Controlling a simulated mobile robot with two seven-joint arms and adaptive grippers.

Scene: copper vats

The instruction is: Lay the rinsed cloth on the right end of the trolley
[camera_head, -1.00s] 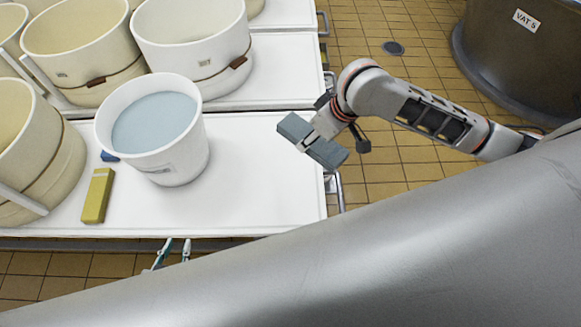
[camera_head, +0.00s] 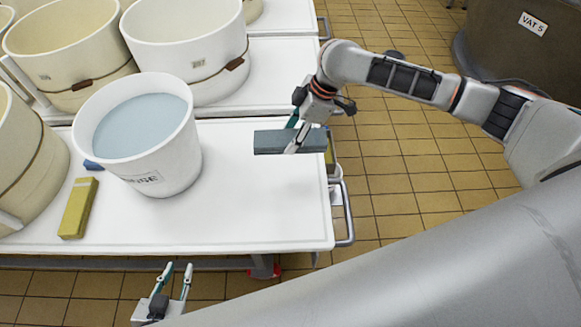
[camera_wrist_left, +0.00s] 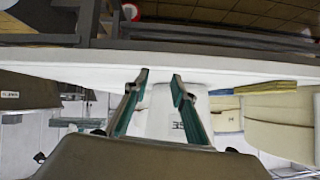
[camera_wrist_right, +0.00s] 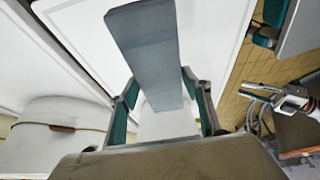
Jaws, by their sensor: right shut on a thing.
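The grey-blue cloth (camera_head: 272,142) is a flat, stiff-looking folded bar. My right gripper (camera_head: 301,137) is shut on it, over the back right part of the white trolley (camera_head: 245,215). The cloth lies crosswise, its right end near the trolley's right edge; I cannot tell whether it touches the top. The cloth also shows in the right wrist view (camera_wrist_right: 150,50), between the fingers. My left gripper (camera_head: 176,283) is open and empty, in front of the trolley's front edge and apart from it. Its spread fingers show in the left wrist view (camera_wrist_left: 160,98).
A white bucket of water (camera_head: 172,168), labelled RINSE only in part legibly, stands left of centre. A yellow block (camera_head: 78,207) and a small blue piece (camera_head: 93,165) lie left of it. Cream tubs (camera_head: 70,60) crowd the left and back. The front right top is bare.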

